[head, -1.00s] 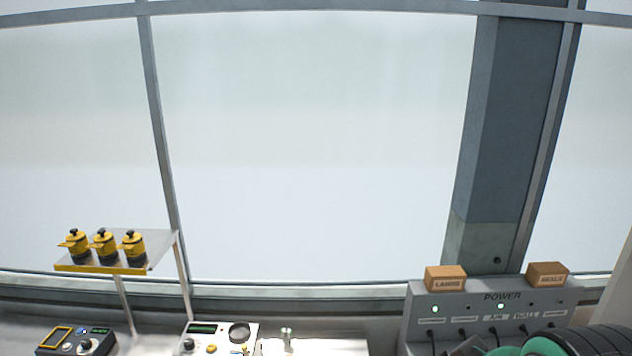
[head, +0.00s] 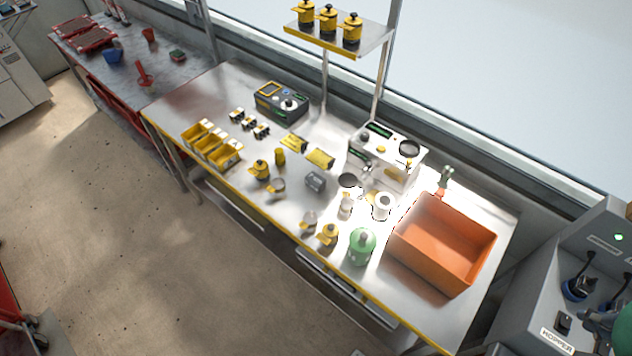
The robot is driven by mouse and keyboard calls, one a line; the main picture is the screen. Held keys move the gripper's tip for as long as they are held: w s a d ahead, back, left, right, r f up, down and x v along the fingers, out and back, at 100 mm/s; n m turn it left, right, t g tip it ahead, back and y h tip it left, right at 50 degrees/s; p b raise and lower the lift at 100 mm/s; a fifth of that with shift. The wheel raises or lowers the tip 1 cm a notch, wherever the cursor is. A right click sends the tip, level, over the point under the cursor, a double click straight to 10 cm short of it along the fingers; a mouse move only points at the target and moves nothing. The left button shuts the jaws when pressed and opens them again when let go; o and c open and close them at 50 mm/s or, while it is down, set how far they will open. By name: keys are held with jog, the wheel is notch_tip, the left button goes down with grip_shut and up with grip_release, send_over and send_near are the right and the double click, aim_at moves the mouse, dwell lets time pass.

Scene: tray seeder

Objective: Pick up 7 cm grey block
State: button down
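A small grey block (head: 316,181) sits on the steel workbench (head: 283,228), near the middle of the bench top in the head view. It looks like a grey cube with darker side faces; its exact size cannot be told. A yellow object lies behind it and a small round dish stands to its left. My gripper is not in view.
An orange bin (head: 412,262) stands at the bench's right end, with a green canister (head: 362,246) beside it. A white instrument (head: 386,155) and a dark meter (head: 281,101) stand along the back. Yellow trays (head: 211,147) line the front left. Open floor lies in front.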

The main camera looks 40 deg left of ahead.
jog(key=c, duration=0.6)
grip_release()
